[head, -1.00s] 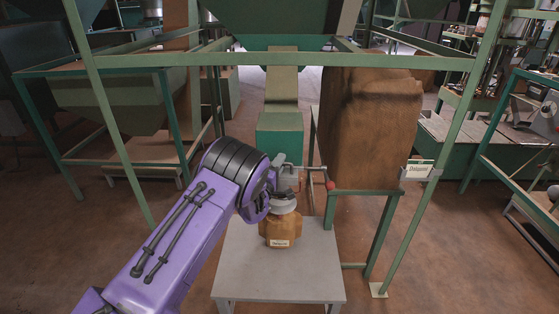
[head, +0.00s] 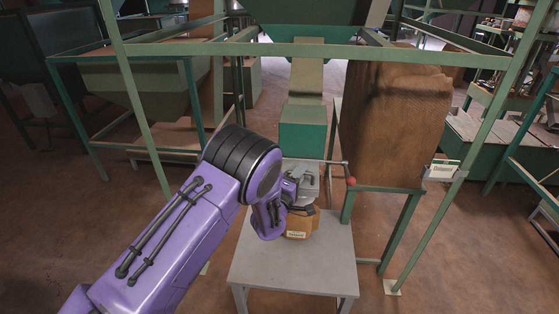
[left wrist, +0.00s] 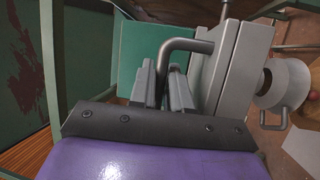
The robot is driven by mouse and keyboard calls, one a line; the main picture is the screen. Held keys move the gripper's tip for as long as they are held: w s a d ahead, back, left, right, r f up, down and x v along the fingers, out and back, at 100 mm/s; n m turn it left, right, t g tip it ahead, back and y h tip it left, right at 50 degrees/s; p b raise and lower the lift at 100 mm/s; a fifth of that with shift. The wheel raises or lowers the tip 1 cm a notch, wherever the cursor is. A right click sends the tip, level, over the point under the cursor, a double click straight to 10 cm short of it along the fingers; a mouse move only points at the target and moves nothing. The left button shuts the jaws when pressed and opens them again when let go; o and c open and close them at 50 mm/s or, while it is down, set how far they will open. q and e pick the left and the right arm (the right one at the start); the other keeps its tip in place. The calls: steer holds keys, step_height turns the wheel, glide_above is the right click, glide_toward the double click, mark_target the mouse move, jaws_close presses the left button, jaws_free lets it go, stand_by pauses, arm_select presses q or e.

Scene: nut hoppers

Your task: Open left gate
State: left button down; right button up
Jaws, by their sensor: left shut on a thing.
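The left gate is a grey metal housing (head: 303,176) below the green hopper chute (head: 303,135). In the left wrist view its grey plates (left wrist: 238,70) stand right of a bent metal handle (left wrist: 190,45). My left gripper (head: 291,190) is beside the housing in the head view. In the left wrist view its two fingers (left wrist: 165,82) are shut on the handle's downturned end. The gripper hides part of the gate in the head view, so I cannot tell how far it stands open. My right gripper is out of view.
A labelled brown container (head: 299,226) sits on a grey table (head: 290,264) under the gate. A rod with a red knob (head: 351,181) sticks out to the right. A tall brown sack (head: 397,115) and green frame posts (head: 430,215) stand right of it.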

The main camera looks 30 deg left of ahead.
arm_select(q)
steer(key=shift+s+d, duration=0.2)
steer(key=shift+s, duration=0.2)
steer(key=c, duration=1.4)
jaws_free()
steer(key=shift+c, duration=0.2)
